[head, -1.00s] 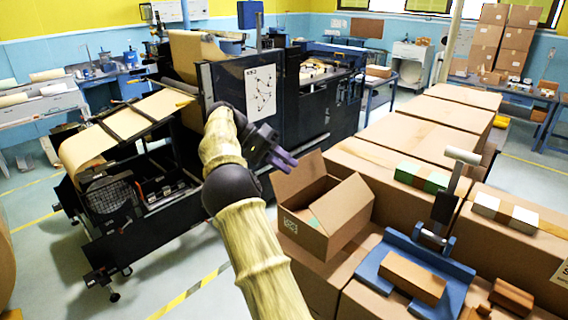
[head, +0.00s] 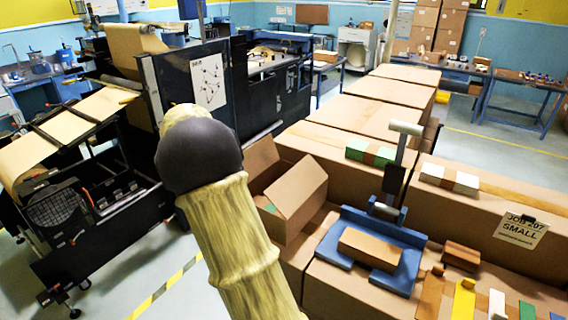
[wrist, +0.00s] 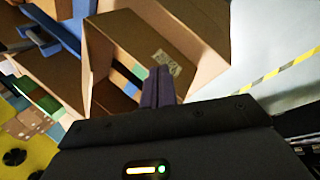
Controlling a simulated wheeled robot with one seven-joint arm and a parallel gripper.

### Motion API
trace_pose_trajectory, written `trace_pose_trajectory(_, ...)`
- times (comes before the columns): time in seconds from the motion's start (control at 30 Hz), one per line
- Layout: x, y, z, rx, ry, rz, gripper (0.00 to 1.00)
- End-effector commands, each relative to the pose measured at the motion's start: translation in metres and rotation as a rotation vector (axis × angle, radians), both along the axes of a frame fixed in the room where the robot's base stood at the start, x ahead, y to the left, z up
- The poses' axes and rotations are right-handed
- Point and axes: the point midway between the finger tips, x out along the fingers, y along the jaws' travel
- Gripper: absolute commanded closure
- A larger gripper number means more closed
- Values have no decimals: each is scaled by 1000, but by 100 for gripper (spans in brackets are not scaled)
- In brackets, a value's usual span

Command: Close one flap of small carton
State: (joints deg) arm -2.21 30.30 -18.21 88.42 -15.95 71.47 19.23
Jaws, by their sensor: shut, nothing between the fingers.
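The small carton (head: 294,200) stands open on the larger boxes in the head view, right of my arm. One flap (head: 261,158) stands up at its left back and another (head: 297,186) slopes outward over the near side. In the wrist view the carton (wrist: 165,48) is close, with a printed label on its wall and its opening facing me. My gripper (wrist: 158,86) shows there with its fingers together and empty, in front of the carton's opening. I cannot tell whether the fingers touch it. In the head view my own arm hides the gripper.
A blue fixture (head: 357,222) with an upright lever and a brown block (head: 370,247) stands right of the carton.

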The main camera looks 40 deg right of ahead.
Motion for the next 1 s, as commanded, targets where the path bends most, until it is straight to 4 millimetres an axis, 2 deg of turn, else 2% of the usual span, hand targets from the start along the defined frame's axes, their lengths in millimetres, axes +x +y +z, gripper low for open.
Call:
trace_pose_trajectory(0.37,-71,88,-51,261,-177,276,100)
trace_pose_trajectory(0.6,-135,141,-78,351,-302,435,100)
trace_pose_trajectory(0.7,-157,154,-86,364,-341,482,100)
trace_pose_trajectory(0.8,-171,162,-91,370,-363,508,100)
trace_pose_trajectory(1.0,-175,164,-92,371,-370,519,100)
